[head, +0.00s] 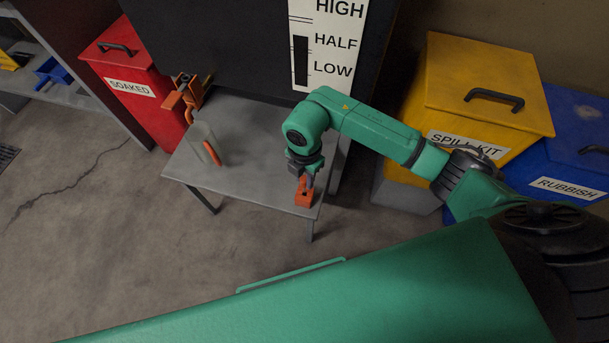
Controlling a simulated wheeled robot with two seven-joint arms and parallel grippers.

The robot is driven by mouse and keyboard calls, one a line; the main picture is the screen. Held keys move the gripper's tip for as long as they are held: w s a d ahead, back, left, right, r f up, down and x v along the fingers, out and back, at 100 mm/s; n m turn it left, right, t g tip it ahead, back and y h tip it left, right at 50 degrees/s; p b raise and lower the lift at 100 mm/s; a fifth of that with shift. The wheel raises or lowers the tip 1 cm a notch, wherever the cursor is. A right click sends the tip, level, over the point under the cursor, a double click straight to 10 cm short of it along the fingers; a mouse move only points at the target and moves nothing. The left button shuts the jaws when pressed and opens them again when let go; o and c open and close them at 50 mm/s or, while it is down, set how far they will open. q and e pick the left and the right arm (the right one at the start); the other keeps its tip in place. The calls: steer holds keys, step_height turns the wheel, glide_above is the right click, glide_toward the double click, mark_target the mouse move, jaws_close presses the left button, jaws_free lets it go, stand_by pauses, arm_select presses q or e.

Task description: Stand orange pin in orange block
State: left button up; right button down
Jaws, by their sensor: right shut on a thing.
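My right gripper (306,180) points down at the front right corner of the grey table. It is shut on a slim orange pin (302,185), mostly hidden by the fingers. The orange block (304,199) is directly below, on the table near its right edge. The pin's lower end is at the top of the block; I cannot tell whether it is inside the hole. Another orange stick (211,153) leans in a translucent cup (203,140) on the table's left half. My left gripper is not in view.
The grey table (250,155) is clear between cup and block. An orange tap or valve (185,95) juts over its back left. A red SOAKED bin (130,85) stands left; yellow SPILL KIT (470,95) and blue RUBBISH (570,155) bins stand right.

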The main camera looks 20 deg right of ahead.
steer(key=shift+f, duration=0.45)
steer(key=shift+f+b, duration=0.9)
steer(key=shift+f, duration=0.15)
steer(key=shift+f+b, duration=0.4)
steer(key=shift+f, duration=0.15)
steer(key=shift+f+b, duration=0.75)
steer(key=shift+f, duration=0.45)
steer(key=c, duration=0.6)
jaws_free()
